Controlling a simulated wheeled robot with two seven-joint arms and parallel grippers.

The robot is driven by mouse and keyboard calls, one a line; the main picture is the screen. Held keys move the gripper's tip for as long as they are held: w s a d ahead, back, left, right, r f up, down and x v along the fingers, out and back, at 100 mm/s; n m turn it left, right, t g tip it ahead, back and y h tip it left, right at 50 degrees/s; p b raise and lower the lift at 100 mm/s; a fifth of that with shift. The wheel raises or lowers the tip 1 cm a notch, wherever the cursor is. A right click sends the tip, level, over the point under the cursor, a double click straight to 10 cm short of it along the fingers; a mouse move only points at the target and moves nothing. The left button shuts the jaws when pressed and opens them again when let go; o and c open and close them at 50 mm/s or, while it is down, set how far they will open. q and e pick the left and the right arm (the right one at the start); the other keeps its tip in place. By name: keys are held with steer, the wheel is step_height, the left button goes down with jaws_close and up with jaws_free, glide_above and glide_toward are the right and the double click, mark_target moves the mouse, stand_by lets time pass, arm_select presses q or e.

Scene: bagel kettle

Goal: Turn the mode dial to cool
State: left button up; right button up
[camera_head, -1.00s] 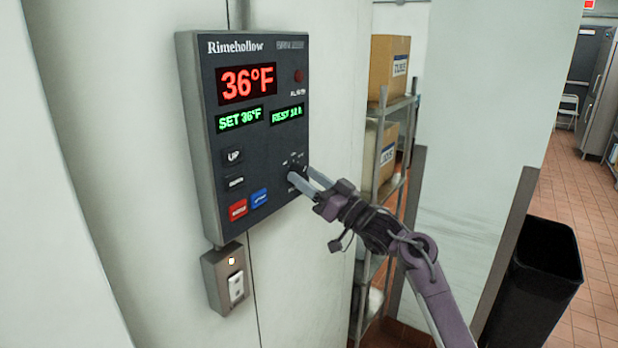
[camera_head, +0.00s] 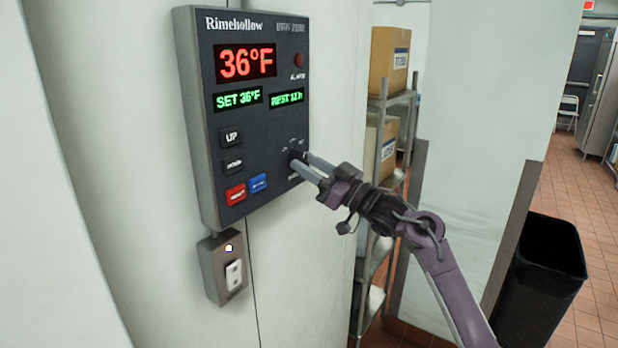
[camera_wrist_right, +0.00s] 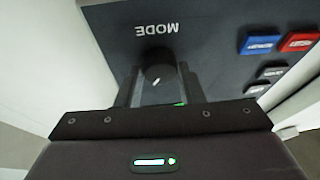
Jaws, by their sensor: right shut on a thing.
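The dark control panel (camera_head: 262,120) is fixed to the pale wall and reads 36°F in red, with SET 36°F in green below. The black mode dial (camera_head: 294,154) sits at its lower right, mostly hidden by my fingers in the head view. In the right wrist view the dial (camera_wrist_right: 158,72) shows a small white mark, with the word MODE beside it, upside down. My right gripper (camera_head: 302,163) is shut on the dial, one finger on each side. The dial's setting labels are too small to read. My left gripper is not in view.
Beside the dial are a red button (camera_head: 236,194), a blue button (camera_head: 258,183) and dark buttons above them. A switch box (camera_head: 224,268) hangs below the panel. A shelf with cardboard boxes (camera_head: 388,65) stands behind, and a black bin (camera_head: 541,280) at right.

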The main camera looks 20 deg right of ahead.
steer(key=shift+w+d+n+g+y+b, duration=0.1)
steer(key=shift+n+g+y+b, duration=0.2)
steer(key=shift+n+g+b, duration=0.7)
steer(key=shift+d+n+g+y+b, duration=0.1)
steer(key=shift+n+g+y+b, duration=0.25)
steer(key=shift+n, duration=1.4)
steer(key=shift+w+n+g+y+b, duration=0.1)
steer(key=shift+n+g+y+b, duration=0.25)
steer(key=shift+n+b, duration=0.75)
steer(key=shift+n+g, duration=0.3)
steer(key=shift+n, duration=0.25)
steer(key=o, duration=1)
steer(key=shift+r, duration=0.1)
steer(key=b+v, duration=0.3)
steer(key=v, duration=0.4)
steer(key=shift+s+d, duration=0.25)
steer(key=shift+s, duration=0.1)
